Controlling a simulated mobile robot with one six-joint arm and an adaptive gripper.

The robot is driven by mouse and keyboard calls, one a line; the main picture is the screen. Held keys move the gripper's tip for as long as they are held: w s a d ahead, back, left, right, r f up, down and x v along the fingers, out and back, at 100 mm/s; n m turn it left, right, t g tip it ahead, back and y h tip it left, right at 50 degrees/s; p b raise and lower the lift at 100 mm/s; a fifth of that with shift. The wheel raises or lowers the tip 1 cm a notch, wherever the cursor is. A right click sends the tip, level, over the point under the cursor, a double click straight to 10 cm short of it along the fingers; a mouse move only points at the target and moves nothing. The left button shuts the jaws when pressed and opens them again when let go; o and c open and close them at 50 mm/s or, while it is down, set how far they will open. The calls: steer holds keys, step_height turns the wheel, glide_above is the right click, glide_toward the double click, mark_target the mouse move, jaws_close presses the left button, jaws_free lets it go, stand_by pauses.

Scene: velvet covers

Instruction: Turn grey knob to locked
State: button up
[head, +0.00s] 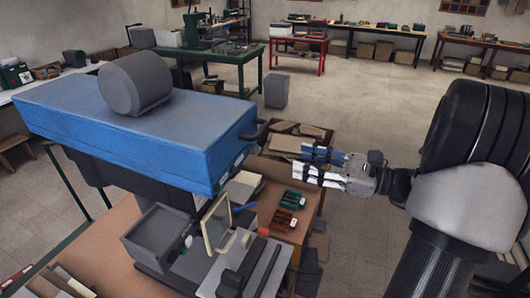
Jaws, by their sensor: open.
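A large grey rounded piece (137,82) sits on top of a long blue box (130,125) at the left. It looks like the grey knob, but I see no lock marking on it and cannot tell its setting. My gripper (306,164) is right of the blue box, with its fingers pointing left. It is open and empty, well apart from the grey piece. A dark handle (254,134) on the right end of the blue box lies between them.
Below the blue box, a workbench (110,255) holds a grey tray (158,235), a pale frame (217,224), and green (292,199) and red (283,217) racks. A grey bin (277,91) stands on the floor behind.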

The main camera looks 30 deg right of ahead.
mark_target(259, 150)
steer(key=x, duration=1.1)
steer(key=shift+c, duration=0.3)
jaws_close()
